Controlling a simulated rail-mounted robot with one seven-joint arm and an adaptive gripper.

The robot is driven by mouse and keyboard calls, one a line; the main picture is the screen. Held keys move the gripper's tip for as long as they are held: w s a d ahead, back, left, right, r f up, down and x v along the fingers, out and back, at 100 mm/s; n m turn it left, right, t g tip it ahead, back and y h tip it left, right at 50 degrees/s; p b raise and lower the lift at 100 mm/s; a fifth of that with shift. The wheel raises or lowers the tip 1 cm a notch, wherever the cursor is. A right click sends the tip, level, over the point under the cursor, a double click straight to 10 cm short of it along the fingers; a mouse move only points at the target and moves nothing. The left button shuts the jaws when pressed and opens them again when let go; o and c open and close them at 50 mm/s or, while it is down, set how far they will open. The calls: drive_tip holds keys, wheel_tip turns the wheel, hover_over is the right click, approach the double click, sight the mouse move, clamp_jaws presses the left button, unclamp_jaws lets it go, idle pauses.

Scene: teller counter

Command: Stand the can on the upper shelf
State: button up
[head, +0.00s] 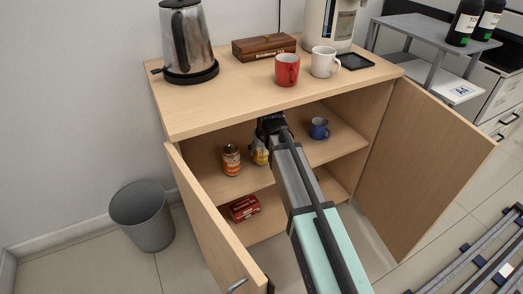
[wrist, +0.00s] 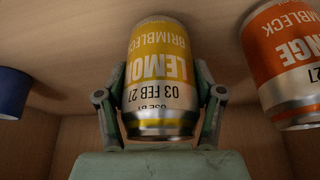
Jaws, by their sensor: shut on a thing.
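The yellow lemon can (head: 260,157) is inside the open cabinet, at the upper shelf (head: 285,167), partly hidden by my gripper (head: 268,130) in the head view. In the wrist view the can (wrist: 158,65) sits between the two fingers of my gripper (wrist: 158,100), which are shut on its sides. Its printing appears upside down there, as does that on the orange can. The can looks upright, with its far end at or close to the shelf surface (wrist: 90,35). I cannot tell whether it touches.
An orange can (head: 231,160) stands on the upper shelf to the left, and it shows close by in the wrist view (wrist: 290,65). A blue mug (head: 319,128) stands to the right. A red box (head: 244,207) lies below. Open doors (head: 215,225) flank my arm.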

drive_tip(key=shift+f, duration=0.1)
drive_tip(key=o, duration=1.5)
